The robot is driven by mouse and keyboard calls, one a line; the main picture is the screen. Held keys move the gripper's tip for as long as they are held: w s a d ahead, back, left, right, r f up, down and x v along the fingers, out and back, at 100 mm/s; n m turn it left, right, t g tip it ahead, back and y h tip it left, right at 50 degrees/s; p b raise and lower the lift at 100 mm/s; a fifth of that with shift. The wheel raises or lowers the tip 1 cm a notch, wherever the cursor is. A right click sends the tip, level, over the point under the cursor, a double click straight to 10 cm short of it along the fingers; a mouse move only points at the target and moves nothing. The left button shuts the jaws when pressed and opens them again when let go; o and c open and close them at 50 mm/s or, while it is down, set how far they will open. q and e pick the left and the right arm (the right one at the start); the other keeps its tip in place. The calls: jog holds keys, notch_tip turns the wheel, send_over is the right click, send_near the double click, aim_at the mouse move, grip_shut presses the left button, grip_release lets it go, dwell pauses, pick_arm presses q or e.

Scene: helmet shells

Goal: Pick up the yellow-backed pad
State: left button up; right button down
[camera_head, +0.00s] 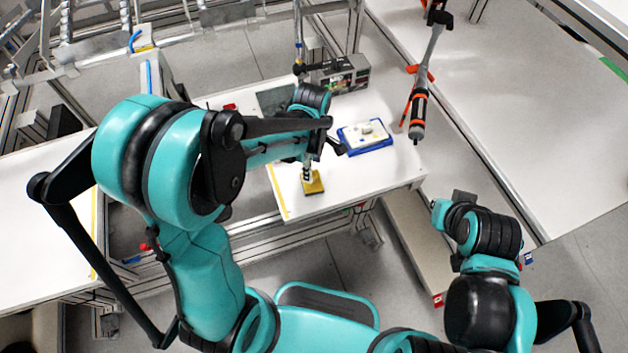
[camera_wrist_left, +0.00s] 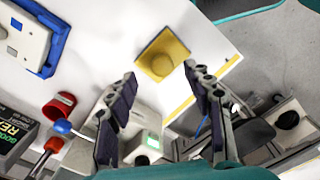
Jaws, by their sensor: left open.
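The yellow-backed pad (camera_head: 313,185) lies on the white table near its front edge. In the left wrist view it is a yellow square (camera_wrist_left: 163,54) with a round yellow bump in its middle. My left gripper (camera_head: 320,157) is over the table by the pad, and its fingers partly cover that area in the head view. In the left wrist view the left gripper (camera_wrist_left: 161,78) is open and empty, with its fingertips apart and the pad beyond them. My right arm's end (camera_head: 450,206) is off the table at the right; its finger state is unclear.
A blue tray (camera_head: 378,149) with a white piece lies right of the pad. A printed box (camera_head: 346,76) stands behind. A red cup (camera_wrist_left: 59,106) shows in the left wrist view. A tool with orange bands (camera_head: 418,105) hangs right of the table. Table around the pad is clear.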

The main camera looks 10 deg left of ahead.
pick_arm(q)
notch_tip(320, 180, down, 5)
jog(key=shift+s+a+f+b, duration=0.1)
jog(key=shift+f+b, duration=0.1)
jog(key=shift+b, duration=0.95)
jog(key=shift+r, duration=0.1)
jog(key=shift+s, duration=0.1)
grip_shut()
